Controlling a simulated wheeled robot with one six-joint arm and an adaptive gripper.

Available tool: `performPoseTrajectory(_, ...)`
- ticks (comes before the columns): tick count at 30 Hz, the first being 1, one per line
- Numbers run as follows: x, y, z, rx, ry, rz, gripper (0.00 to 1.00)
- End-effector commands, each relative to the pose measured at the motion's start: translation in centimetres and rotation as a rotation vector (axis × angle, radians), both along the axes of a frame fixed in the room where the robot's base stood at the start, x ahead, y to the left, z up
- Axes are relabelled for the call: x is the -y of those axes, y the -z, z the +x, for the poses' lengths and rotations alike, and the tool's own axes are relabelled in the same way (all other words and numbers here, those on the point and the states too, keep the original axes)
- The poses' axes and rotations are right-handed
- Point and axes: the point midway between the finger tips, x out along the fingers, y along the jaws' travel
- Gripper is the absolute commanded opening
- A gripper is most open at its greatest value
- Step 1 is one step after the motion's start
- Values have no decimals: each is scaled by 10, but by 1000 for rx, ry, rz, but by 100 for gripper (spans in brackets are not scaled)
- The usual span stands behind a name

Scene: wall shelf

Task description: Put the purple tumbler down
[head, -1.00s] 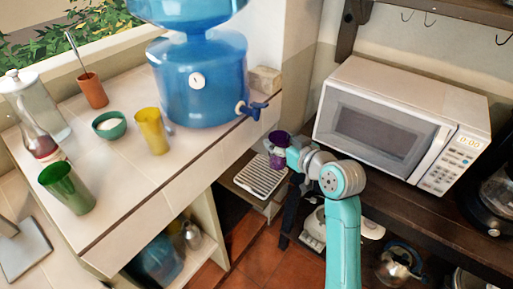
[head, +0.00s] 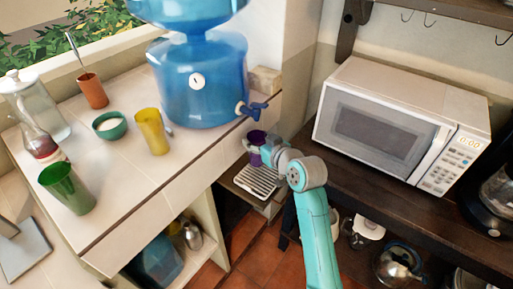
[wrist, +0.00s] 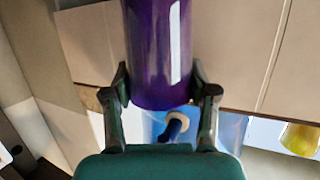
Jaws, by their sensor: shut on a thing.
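The purple tumbler (head: 256,138) is held by my gripper (head: 265,153) in the head view, below the tap of the blue water dispenser and above the slatted drip tray (head: 258,180). In the wrist view the tumbler (wrist: 158,50) fills the upper middle, with the two fingers of my gripper (wrist: 160,95) closed on its sides. The dispenser's dark blue tap (wrist: 175,127) shows just beyond the tumbler there. The gripper hides part of the tumbler in the head view.
The blue water dispenser (head: 203,85) stands on the tiled counter (head: 190,165). A yellow tumbler (head: 152,131), a green tumbler (head: 66,189), a green bowl (head: 109,126) and an orange pot (head: 92,91) stand left of it. A microwave (head: 400,125) is at right.

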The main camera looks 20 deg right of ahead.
Motion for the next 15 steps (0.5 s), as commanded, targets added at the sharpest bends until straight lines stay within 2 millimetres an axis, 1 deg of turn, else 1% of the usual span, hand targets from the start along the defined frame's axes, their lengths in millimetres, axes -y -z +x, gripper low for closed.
performPoseTrajectory(6,0,28,-1,-3,0,0,0)
performPoseTrajectory(9,-2,34,3,0,0,0,0)
performPoseTrajectory(15,-2,34,3,1,1,0,0)
